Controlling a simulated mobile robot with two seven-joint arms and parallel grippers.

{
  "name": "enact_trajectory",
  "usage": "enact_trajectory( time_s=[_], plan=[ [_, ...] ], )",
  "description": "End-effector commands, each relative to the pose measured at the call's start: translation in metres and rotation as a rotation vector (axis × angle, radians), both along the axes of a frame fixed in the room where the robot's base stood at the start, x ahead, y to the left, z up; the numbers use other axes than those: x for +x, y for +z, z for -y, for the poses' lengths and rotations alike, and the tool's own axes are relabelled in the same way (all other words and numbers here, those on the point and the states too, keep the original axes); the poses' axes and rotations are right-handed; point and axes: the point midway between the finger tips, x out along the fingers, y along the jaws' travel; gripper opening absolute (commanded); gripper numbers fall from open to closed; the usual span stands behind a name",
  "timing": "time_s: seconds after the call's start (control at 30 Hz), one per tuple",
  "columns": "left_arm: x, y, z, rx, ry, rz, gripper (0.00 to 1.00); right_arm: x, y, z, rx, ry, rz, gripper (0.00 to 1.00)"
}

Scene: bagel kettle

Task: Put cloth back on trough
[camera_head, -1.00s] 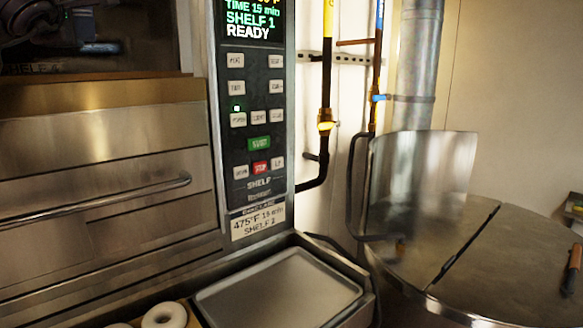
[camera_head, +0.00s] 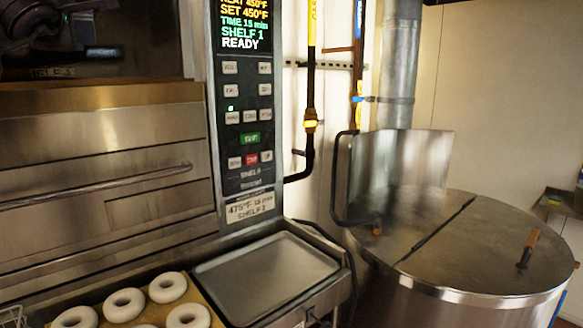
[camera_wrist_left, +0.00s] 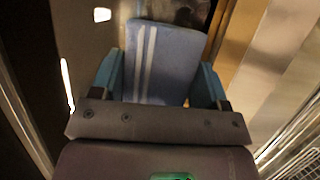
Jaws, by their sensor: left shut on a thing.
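A blue cloth (camera_wrist_left: 165,60) with white stripes shows in the left wrist view, between the teal fingers of my left gripper (camera_wrist_left: 158,76). The gripper is shut on it, and the cloth reaches out beyond the fingers. In the head view, a dark part of my left arm shows at the top left in front of the oven; the cloth cannot be made out there. A shallow steel tray-like basin (camera_head: 268,268) sits right of the bagels; whether it is the trough is unclear. My right gripper is not in view.
A steel oven (camera_head: 100,150) with a control panel (camera_head: 245,120) fills the left. Several bagels (camera_head: 167,287) lie on a board at the bottom left. A large round lidded kettle (camera_head: 480,245) stands at the right. A wire rack (camera_head: 12,316) shows at the bottom left corner.

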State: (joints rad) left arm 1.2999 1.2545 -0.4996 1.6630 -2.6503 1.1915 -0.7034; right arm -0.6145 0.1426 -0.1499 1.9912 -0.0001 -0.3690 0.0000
Motion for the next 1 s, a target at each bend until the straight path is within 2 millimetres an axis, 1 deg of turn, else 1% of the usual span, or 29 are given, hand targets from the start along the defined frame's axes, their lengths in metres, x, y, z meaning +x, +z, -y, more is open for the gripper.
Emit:
enact_trajectory(
  time_s=[0.1, 0.17, 0.3, 0.37, 0.4, 0.47, 0.53, 0.67, 0.77, 0.8, 0.87, 0.9, 0.97, 1.0],
  plan=[
    [0.0, 0.0, 0.0, -0.001, 0.0, 0.0, 0.46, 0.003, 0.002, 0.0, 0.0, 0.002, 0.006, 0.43],
    [0.002, 0.005, 0.007, -0.004, -0.04, 0.002, 0.46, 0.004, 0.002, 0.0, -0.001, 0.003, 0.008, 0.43],
    [-0.003, 0.019, 0.041, -0.002, -0.166, 0.003, 0.46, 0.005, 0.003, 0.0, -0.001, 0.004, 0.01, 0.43],
    [-0.006, 0.023, 0.056, -0.001, -0.213, 0.002, 0.46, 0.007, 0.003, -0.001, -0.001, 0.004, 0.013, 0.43],
    [-0.008, 0.025, 0.068, -0.001, -0.246, 0.001, 0.46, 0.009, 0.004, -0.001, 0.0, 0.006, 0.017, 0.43],
    [-0.009, 0.022, 0.085, -0.002, -0.299, -0.001, 0.46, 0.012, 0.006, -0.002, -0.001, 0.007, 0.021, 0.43],
    [-0.01, 0.014, 0.104, -0.002, -0.357, -0.001, 0.46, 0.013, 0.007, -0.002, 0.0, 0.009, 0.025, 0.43],
    [-0.009, -0.013, 0.137, -0.004, -0.469, -0.005, 0.46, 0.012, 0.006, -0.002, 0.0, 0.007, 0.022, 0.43],
    [-0.009, -0.04, 0.161, -0.006, -0.557, -0.005, 0.46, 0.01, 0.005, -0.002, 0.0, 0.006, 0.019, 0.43],
    [-0.01, -0.052, 0.17, -0.006, -0.592, -0.006, 0.46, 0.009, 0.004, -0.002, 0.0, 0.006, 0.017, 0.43],
    [-0.011, -0.071, 0.183, -0.008, -0.644, -0.005, 0.46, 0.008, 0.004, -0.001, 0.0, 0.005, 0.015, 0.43],
    [-0.012, -0.084, 0.191, -0.008, -0.677, -0.005, 0.46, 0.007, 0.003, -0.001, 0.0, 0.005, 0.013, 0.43],
    [-0.015, -0.104, 0.202, -0.008, -0.722, -0.004, 0.46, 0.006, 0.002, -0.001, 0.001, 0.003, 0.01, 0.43],
    [-0.017, -0.117, 0.208, -0.008, -0.75, -0.004, 0.46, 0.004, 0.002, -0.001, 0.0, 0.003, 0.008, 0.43]
  ],
)
